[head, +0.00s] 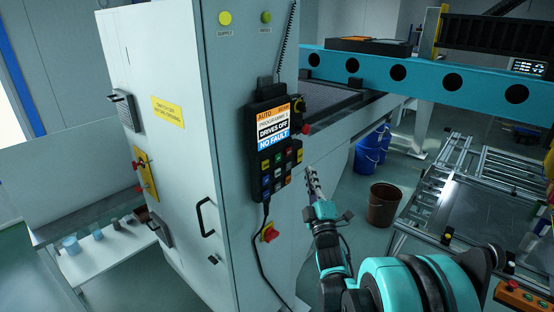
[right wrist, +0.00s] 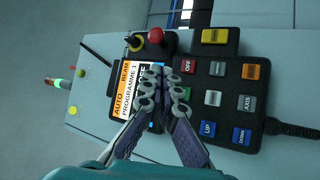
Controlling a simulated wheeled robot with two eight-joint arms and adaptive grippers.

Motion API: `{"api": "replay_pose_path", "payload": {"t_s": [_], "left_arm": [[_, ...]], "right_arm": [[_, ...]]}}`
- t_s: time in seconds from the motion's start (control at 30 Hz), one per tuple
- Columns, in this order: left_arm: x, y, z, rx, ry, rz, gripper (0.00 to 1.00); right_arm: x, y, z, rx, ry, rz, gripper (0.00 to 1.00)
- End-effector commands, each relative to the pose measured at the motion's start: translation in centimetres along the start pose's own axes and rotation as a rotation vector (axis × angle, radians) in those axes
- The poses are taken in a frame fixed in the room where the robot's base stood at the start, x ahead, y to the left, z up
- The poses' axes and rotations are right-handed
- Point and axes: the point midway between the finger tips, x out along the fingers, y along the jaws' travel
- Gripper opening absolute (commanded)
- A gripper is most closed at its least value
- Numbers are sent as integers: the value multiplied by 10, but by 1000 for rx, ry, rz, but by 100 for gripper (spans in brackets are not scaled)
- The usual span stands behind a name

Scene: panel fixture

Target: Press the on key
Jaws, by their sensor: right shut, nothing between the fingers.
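The dark control pendant (head: 252,140) hangs on the front of the pale cabinet. Its screen (head: 272,127) reads DRIVES OFF and NO FAULT. In the right wrist view its keypad (right wrist: 222,103) lies right of the screen. A red OFF key (right wrist: 188,66) shows clearly. A green key (right wrist: 188,95) is just beside it, partly covered by a finger; I cannot read its label. My right gripper (head: 309,173) is shut and empty, its fingers pointing toward the pendant. In the right wrist view its tips (right wrist: 165,73) overlap the border between screen and keys; contact cannot be told. My left gripper is not in view.
A red mushroom button (right wrist: 155,36) and a black knob stand beside the screen. A yellow key (right wrist: 215,36) sits at the pendant's side. A red and yellow rotary switch (head: 270,232) and a hanging cable are below. Blue buckets (head: 368,155) and a brown bin (head: 383,204) stand behind.

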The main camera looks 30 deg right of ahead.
Motion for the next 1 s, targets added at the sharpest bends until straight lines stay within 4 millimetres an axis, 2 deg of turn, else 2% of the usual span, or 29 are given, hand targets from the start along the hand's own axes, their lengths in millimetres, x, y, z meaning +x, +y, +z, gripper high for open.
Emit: {"api": "replay_pose_path", "payload": {"t_s": [0.17, 0.7, 1.0], "left_arm": [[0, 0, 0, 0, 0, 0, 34], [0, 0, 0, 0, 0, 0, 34], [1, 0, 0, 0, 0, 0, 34]], "right_arm": [[6, -4, -5, 2, 2, 0, 0], [54, -40, -40, 2, 1, -1, 0], [61, -45, -45, 2, 0, -1, 0]]}}
